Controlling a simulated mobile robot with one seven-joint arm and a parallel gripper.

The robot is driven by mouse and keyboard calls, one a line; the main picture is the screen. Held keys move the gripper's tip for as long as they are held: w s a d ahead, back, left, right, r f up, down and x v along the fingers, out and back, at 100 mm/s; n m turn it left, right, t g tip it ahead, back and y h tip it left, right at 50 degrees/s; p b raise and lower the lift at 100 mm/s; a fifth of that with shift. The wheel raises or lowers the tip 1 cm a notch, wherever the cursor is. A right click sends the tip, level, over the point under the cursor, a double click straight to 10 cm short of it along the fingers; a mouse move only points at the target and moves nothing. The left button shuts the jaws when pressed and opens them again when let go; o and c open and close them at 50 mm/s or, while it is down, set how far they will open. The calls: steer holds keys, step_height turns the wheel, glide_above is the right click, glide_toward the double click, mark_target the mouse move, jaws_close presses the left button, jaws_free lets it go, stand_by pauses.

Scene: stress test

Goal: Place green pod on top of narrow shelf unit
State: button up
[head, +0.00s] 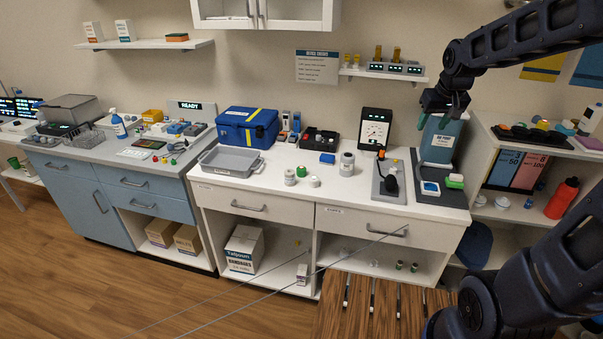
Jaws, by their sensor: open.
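My gripper (443,112) is open, with its fingers pointing down at the top of a blue-grey machine (437,147) at the right end of the counter. I cannot tell whether it touches the machine. A small green item (455,180) lies at the foot of the machine and may be the green pod; it is too small to be sure. A white shelf unit (486,150) stands at the right, likely the narrow one. Its top carries a dark tray with several small coloured pieces. My arm hides part of the unit's right side.
The white counter (270,184) holds a blue case (247,127), a grey bin (230,162), small jars and a gauge display (375,128). A red bottle (562,198) stands inside the shelf unit. A wooden slatted surface (380,310) lies in front. The counter's front middle is partly clear.

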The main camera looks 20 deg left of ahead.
steer(key=w+a+f+n, duration=0.2)
steer(key=w+a+f, duration=0.2)
steer(key=w+a, duration=0.45)
steer(key=n+g+y, duration=0.1)
steer(key=n+y, duration=0.1)
steer(key=n, duration=0.2)
glide_toward(302, 168)
steer(key=x, duration=0.5)
steer(key=shift+d, duration=0.3)
steer(key=shift+a+x, duration=0.1)
steer(key=shift+x, duration=1.2)
steer(key=shift+a+x, duration=0.15)
steer(key=shift+x, duration=1.15)
steer(key=shift+s, duration=0.15)
steer(key=shift+d, duration=0.1)
steer(key=c, duration=0.8)
